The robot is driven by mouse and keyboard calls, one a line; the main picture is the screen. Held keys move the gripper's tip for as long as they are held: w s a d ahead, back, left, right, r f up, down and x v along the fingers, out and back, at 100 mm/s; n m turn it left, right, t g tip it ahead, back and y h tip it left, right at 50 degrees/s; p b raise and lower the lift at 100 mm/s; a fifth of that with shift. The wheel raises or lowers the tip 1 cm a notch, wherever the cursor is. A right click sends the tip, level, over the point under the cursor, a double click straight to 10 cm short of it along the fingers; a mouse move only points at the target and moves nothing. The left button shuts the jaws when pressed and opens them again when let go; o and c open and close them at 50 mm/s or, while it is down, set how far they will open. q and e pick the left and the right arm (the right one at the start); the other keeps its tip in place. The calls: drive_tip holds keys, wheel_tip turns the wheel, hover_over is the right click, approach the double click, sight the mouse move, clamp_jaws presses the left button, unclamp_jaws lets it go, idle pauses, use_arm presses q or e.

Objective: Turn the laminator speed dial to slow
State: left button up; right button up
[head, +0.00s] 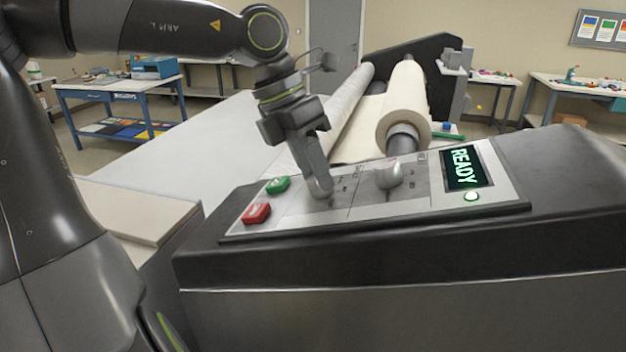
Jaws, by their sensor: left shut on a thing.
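The laminator's sloped control panel (345,208) is in the middle of the head view. My left gripper (320,186) reaches down from above and is shut on a dial (321,192) on the left part of the panel. The fingers cover most of that dial, so its pointer and setting cannot be read. A second grey knob (389,174) stands to its right, untouched. The labels are too small to read, so I cannot tell by lettering which is the speed dial. My right gripper is not in view.
A green button (278,184) and a red button (256,213) sit left of the held dial. Large rolls (404,105) stand behind the panel. A blue workbench (118,92) is at the back left.

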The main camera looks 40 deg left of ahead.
use_arm(q)
drive_tip(key=shift+n+b, duration=0.5)
drive_tip(key=shift+n, duration=0.4)
drive_tip(key=o, duration=1)
drive_tip(key=shift+a+r, duration=0.2)
drive_tip(key=shift+r, duration=0.4)
drive_tip(key=v, duration=1.6)
drive_tip(key=shift+s, duration=0.15)
